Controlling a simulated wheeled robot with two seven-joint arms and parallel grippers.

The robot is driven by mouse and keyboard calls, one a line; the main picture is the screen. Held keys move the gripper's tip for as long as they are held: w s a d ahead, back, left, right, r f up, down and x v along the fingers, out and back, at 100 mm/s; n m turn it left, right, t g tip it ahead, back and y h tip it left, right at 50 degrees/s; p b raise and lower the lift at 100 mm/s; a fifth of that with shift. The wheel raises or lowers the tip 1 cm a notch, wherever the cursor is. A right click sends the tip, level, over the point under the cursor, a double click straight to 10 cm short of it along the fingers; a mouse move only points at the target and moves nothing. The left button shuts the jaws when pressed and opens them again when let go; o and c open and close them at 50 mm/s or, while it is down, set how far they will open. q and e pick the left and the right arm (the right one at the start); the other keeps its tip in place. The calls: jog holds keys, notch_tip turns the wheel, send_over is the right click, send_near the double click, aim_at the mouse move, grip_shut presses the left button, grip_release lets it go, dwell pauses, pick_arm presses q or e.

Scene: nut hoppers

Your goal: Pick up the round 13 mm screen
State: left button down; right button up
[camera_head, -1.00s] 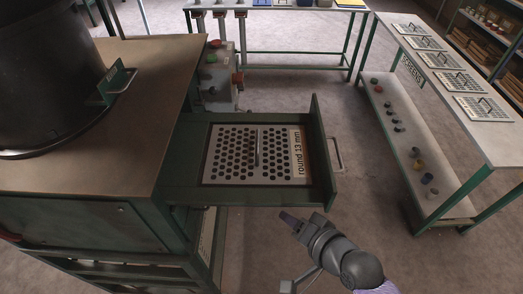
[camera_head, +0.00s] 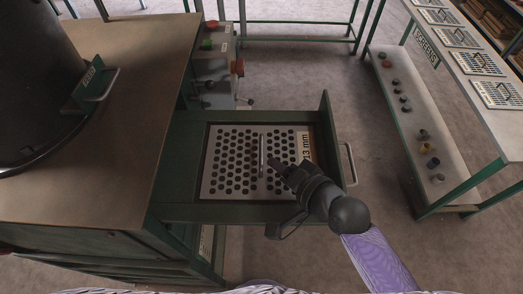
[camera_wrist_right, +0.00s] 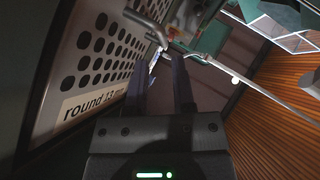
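The round 13 mm screen (camera_head: 232,187) is a pale plate with rows of dark round holes, lying flat in the open green drawer (camera_head: 180,211). An upright grey bar handle (camera_head: 262,155) stands at its middle. My right gripper (camera_head: 277,166) is over the screen, just right of the handle, and hides part of the label. In the right wrist view, its two dark fingers (camera_wrist_right: 160,62) are apart with a gap between them. The handle (camera_wrist_right: 146,24) shows beyond the fingertips, and the label (camera_wrist_right: 93,99) reads "round 13". My left gripper is not in view.
A brown-topped machine table (camera_head: 110,120) with a black hopper (camera_head: 35,80) stands left. The drawer's front panel (camera_head: 334,140) has a pull handle (camera_head: 349,163). A screens table (camera_head: 490,125) with several other screens stands right, with open floor between.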

aim_at(261, 154)
jog(key=b+x, duration=0.1)
jog(key=x, duration=0.5)
jog(key=shift+w+a, duration=0.2)
jog(key=shift+a, duration=0.1)
grip_shut()
dwell(0.9)
